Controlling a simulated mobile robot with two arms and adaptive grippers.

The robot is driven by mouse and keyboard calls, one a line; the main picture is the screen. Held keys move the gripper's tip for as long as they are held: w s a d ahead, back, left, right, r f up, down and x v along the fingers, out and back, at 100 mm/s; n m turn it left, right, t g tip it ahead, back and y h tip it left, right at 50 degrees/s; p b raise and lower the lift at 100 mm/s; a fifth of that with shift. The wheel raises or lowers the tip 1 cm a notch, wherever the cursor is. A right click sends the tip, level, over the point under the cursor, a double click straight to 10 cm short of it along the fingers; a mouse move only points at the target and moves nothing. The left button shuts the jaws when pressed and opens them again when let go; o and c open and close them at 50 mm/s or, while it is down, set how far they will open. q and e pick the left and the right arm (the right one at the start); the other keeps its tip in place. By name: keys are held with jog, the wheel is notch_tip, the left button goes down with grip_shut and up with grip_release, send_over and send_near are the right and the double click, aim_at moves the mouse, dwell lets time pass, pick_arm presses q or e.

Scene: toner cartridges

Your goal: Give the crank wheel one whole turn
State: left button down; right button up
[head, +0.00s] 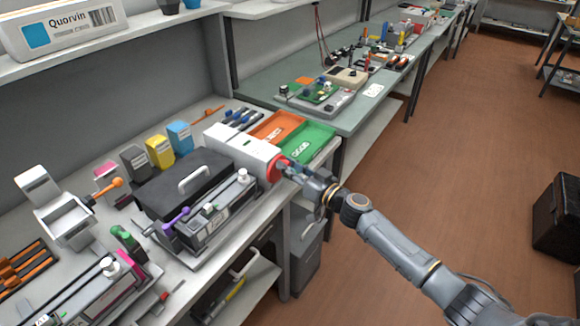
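The crank wheel (272,170) is a red disc on the end of a white box-shaped unit (235,148) at the bench's front right. My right gripper (287,167) is right at the wheel, its dark fingers overlapping the wheel's right side. The wheel's handle is hidden behind the fingers or too small to make out. I cannot tell whether the fingers are closed on anything. My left gripper is not in view.
A green tray (304,143) and an orange tray (272,126) lie behind the wheel. A dark case (180,186) and a toner cartridge (222,214) sit to the left. The bench edge is close below my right gripper; the floor (440,170) to the right is open.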

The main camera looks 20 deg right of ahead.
jog(key=shift+d+m, duration=0.1)
jog(key=shift+m, duration=0.2)
grip_shut()
jog(key=m+p, duration=0.1)
jog(key=m, duration=0.1)
jog(key=w+d+m+g, duration=0.1)
jog(key=m, duration=0.1)
jog(key=shift+p, duration=0.35)
jog(key=shift+w+d+f+m+g+y+b, duration=0.2)
jog(key=shift+f+m+g+y+b, duration=0.55)
jog(key=shift+m, duration=2.2)
jog(key=shift+w+d+f+m+g+y+b, duration=0.1)
jog(key=shift+d+f+m+g+y+b, duration=0.65)
jog(key=shift+m, duration=2.15)
jog(key=shift+w+a+f+m+g+y+b, duration=0.15)
jog(key=shift+a+f+m+g+b, duration=0.25)
jog(key=shift+f+m, duration=1.7)
jog(key=shift+d+r+m, duration=0.1)
jog(key=shift+r+m, duration=0.75)
jog(key=shift+m, duration=0.1)
jog(key=o, duration=0.9)
grip_release()
